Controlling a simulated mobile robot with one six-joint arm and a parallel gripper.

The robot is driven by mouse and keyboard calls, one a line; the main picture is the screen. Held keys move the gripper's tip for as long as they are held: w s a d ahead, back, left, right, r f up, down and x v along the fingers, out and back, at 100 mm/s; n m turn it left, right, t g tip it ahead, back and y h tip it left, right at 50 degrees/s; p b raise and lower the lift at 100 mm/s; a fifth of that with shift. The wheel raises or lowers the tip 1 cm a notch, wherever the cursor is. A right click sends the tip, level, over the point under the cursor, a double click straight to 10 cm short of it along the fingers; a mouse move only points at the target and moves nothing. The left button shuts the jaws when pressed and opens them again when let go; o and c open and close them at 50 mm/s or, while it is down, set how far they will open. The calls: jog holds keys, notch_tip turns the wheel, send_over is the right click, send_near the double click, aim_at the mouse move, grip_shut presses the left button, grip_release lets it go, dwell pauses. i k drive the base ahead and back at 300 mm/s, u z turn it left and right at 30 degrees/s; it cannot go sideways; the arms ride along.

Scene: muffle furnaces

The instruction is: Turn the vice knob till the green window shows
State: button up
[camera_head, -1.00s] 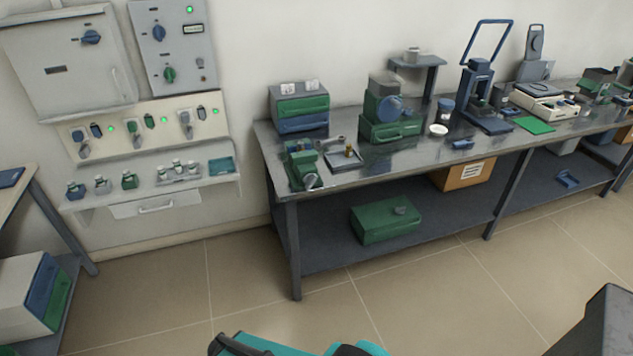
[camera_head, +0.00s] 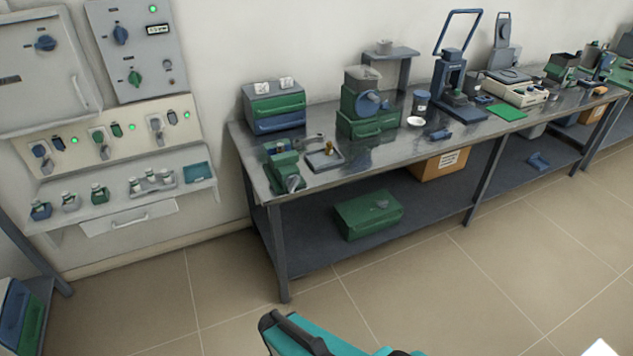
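A small green vice (camera_head: 283,160) stands at the front left corner of the metal workbench (camera_head: 340,180). A grey round knob (camera_head: 293,183) shows at its front end, facing the bench edge. The vice is small in the picture, and I cannot make out a window on it or any window colour. My gripper is not in view. A teal and black part of my own body shows at the bottom edge, well short of the bench.
A small tray (camera_head: 325,160) lies right of the vice. Drawer boxes (camera_head: 275,107) and a green machine (camera_head: 366,105) stand behind. A green case (camera_head: 368,214) sits on the lower shelf. A wall shelf (camera_head: 130,200) with bottles is at left. The tiled floor before the bench is clear.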

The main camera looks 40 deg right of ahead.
aim_at(293, 181)
jog(key=z, duration=0.7)
jog(key=k, duration=0.95)
jog(key=u, duration=0.05)
jog(key=i, duration=0.85)
